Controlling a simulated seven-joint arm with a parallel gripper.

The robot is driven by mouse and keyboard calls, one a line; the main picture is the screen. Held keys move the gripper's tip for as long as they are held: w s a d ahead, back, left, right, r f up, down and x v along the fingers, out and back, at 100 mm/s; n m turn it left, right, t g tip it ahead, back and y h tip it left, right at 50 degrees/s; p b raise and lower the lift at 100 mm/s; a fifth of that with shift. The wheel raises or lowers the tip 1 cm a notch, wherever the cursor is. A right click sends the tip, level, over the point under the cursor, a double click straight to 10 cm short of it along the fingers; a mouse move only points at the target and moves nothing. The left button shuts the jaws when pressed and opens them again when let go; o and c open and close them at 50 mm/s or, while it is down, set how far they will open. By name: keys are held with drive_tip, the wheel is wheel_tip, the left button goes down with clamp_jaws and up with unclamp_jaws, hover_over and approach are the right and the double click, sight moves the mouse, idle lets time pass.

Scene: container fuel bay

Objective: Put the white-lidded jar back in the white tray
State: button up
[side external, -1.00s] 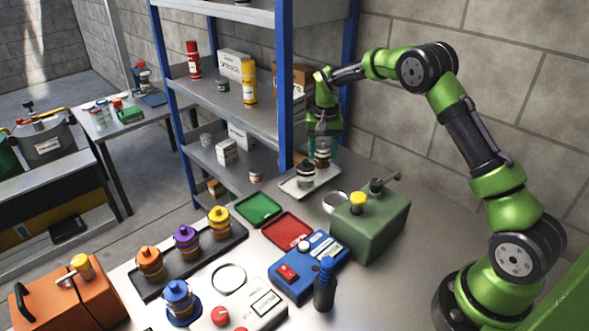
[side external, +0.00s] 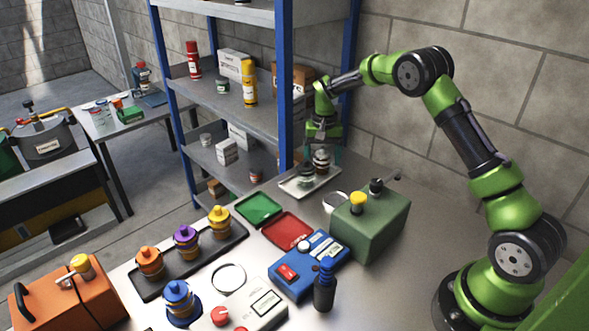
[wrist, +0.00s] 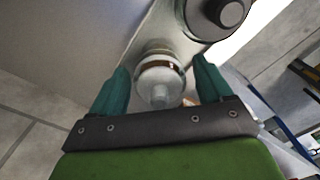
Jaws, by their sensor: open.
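The white-lidded jar (side external: 322,161) stands upright at the far end of the white tray (side external: 291,190). In the wrist view the jar's pale knobbed lid (wrist: 160,84) lies between my teal fingertips. My gripper (side external: 323,154) is open, with one finger on each side of the jar. Gaps show between the fingers and the lid in the wrist view. The wrist view also shows part of the tray (wrist: 188,50). The jar's base is partly hidden in both views.
A dark-lidded jar (side external: 306,175) stands close by in the same tray. The blue shelf post (side external: 285,100) rises left of my gripper. A green fuel can (side external: 370,228) stands in front, with green (side external: 258,208) and red (side external: 287,231) trays nearby.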

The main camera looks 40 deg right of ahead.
wheel_tip(320, 180, up, 12)
drive_tip(key=shift+f, duration=0.1)
drive_tip(key=s+a+r+n+t, duration=0.2)
drive_tip(key=s+a+r+t, duration=0.1)
drive_tip(key=s+a+r, duration=0.75)
drive_tip(key=s+a+n+t+y, duration=0.1)
drive_tip(key=s+a+t, duration=0.1)
drive_tip(key=s, duration=0.6)
drive_tip(key=s+a+f+n+t+y, duration=0.1)
drive_tip(key=s+a+t, duration=0.1)
drive_tip(key=s, duration=0.7)
drive_tip(key=shift+s+a+f+n, duration=0.15)
drive_tip(key=shift+s+a+n, duration=0.2)
drive_tip(key=shift+a, duration=0.55)
drive_tip(key=shift+w, duration=0.1)
